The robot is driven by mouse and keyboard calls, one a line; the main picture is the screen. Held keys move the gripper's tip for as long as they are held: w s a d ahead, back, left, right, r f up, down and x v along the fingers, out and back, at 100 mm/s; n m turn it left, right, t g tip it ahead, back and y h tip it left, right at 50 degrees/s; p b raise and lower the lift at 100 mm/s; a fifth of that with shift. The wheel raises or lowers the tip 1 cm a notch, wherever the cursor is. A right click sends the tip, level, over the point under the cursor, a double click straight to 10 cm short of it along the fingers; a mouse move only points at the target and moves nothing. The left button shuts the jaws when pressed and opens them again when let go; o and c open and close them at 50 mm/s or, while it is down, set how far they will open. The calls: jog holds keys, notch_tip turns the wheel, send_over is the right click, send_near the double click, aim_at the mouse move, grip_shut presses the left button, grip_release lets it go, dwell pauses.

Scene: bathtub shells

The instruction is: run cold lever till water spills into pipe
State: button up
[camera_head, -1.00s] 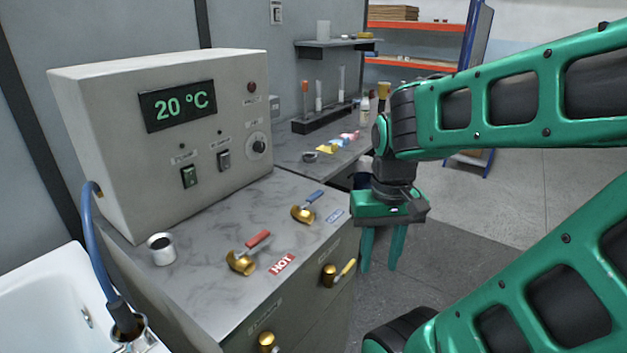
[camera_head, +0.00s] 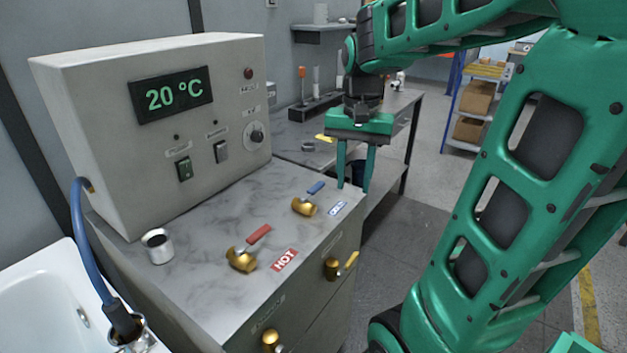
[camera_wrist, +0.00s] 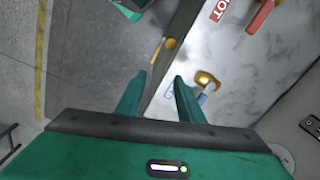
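The cold valve is a brass body (camera_head: 304,207) with a blue lever (camera_head: 316,188) near the counter's back right edge, beside a COLD label (camera_head: 338,209). Its blue lever also shows in the wrist view (camera_wrist: 203,98), just right of my right finger. My gripper (camera_head: 354,188) points down with its fingers apart and empty, to the right of the blue lever; the fingers also show in the wrist view (camera_wrist: 160,76). I cannot see contact. No flowing water is visible.
A red hot lever (camera_head: 259,234) lies nearer, beside the HOT label (camera_head: 285,260). A yellow-handled valve (camera_head: 342,266) sticks out from the cabinet front. The control box (camera_head: 160,130) reads 20 °C. A blue hose (camera_head: 92,240) runs to the white tub (camera_head: 40,290).

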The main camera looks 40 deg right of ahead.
aim_at(316, 185)
jog(key=w+r+m, duration=0.3)
jog(key=w+m, duration=0.1)
jog(key=w, duration=1)
notch_tip(316, 185, down, 10)
jog(key=shift+s+f, duration=0.15)
jog(key=shift+f, duration=0.1)
